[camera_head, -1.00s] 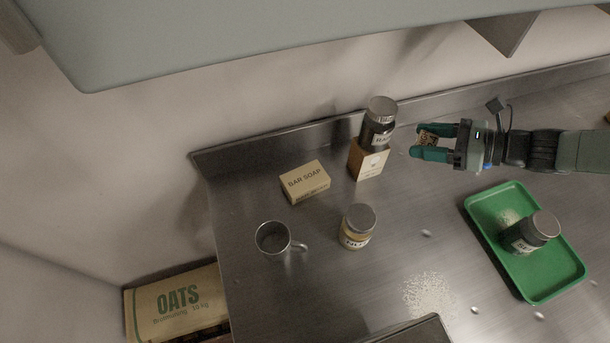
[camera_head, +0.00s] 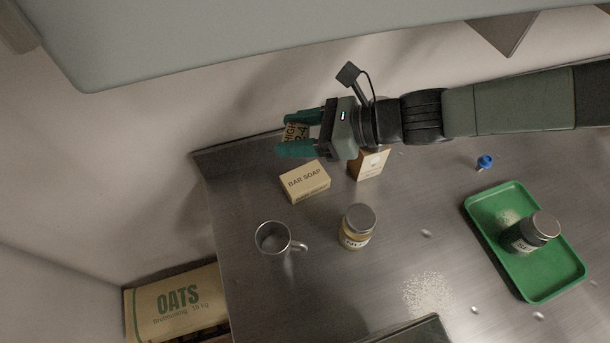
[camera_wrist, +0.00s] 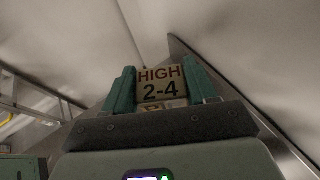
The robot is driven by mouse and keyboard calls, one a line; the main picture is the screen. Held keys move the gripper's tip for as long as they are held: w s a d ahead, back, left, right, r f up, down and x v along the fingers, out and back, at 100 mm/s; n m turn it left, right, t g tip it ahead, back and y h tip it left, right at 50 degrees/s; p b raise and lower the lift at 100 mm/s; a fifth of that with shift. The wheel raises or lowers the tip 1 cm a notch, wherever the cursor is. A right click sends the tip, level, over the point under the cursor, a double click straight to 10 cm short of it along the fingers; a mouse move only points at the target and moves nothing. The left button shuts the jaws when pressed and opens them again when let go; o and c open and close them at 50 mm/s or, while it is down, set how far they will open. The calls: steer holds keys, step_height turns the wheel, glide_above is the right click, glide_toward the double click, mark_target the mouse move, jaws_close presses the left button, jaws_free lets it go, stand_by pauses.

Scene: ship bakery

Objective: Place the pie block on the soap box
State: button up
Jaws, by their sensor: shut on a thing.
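My gripper (camera_head: 297,133) is shut on the pie block (camera_head: 296,131), a small tan block with dark lettering. In the wrist view the block (camera_wrist: 161,84) reads "HIGH 2-4" and sits between both green fingers. The soap box (camera_head: 305,182), a tan carton marked "BAR SOAP", lies on the steel counter near its left back corner. In the head view the gripper and block appear just above and behind the soap box, apart from it. The soap box's top looks bare. The soap box cannot be made out in the wrist view.
A wooden box (camera_head: 369,165) stands right of the soap box, partly behind my gripper. A metal mug (camera_head: 272,238) and a labelled jar (camera_head: 357,228) stand in front. A green tray (camera_head: 552,281) holding a dark jar (camera_head: 530,233) is at right. A blue-topped item (camera_head: 485,161) lies behind it.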

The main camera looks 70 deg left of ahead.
mark_target(305, 178)
steer(key=w+a+f+m+y, duration=0.1)
steer(key=f, duration=0.4)
steer(key=a+f+m+t+y, duration=0.1)
steer(key=f, duration=0.5)
steer(key=w+a+f+m+t+y, duration=0.1)
steer(key=f, duration=0.4)
steer(key=shift+w+a+f, duration=0.1)
steer(key=shift+w+f, duration=0.2)
steer(key=shift+f, duration=0.1)
steer(key=shift+f, duration=0.15)
steer(key=o, duration=1)
steer(key=shift+o, duration=0.2)
